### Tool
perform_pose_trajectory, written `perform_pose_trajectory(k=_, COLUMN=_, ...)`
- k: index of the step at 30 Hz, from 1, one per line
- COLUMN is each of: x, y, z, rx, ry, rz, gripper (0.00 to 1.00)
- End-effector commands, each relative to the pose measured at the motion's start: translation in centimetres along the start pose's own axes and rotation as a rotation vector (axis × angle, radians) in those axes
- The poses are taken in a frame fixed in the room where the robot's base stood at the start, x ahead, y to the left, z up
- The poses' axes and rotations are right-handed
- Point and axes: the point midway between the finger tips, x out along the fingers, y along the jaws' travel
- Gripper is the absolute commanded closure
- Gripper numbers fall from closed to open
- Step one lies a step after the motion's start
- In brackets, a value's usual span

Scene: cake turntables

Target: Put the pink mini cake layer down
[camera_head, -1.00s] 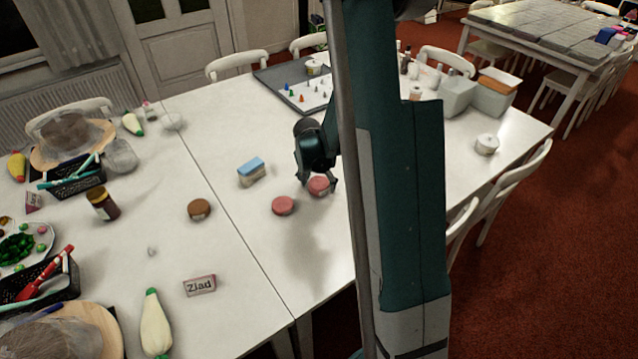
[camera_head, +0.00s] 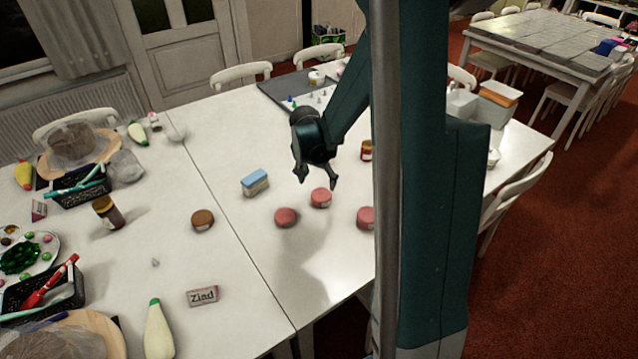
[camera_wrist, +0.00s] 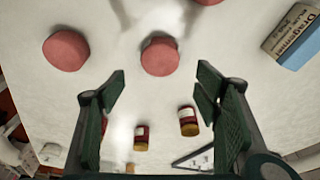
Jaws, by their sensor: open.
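Three pink mini cake layers stand flat on the white table in the head view: a left one (camera_head: 286,217), a middle one (camera_head: 321,197) and a right one (camera_head: 366,217), partly hidden by my arm. My gripper (camera_head: 317,181) is open and empty, a little above and behind the middle layer, not touching it. In the wrist view, one pink layer (camera_wrist: 160,57) lies ahead between my open fingers (camera_wrist: 161,85). Another pink layer (camera_wrist: 66,50) is off to the left there.
A blue-topped box (camera_head: 255,183) and a brown round layer (camera_head: 202,219) stand to the left. A jar (camera_head: 366,150) is right of my gripper; two jars (camera_wrist: 188,121) show in the wrist view. A grey tray (camera_head: 282,92) lies behind. The table's front middle is clear.

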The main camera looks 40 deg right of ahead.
Motion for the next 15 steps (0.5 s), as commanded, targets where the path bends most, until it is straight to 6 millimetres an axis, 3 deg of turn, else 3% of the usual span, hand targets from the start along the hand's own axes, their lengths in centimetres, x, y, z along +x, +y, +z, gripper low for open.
perform_pose_trajectory(k=15, x=-1.10, y=-0.02, z=0.00, rx=0.000, ry=0.000, rz=0.000, gripper=0.38)
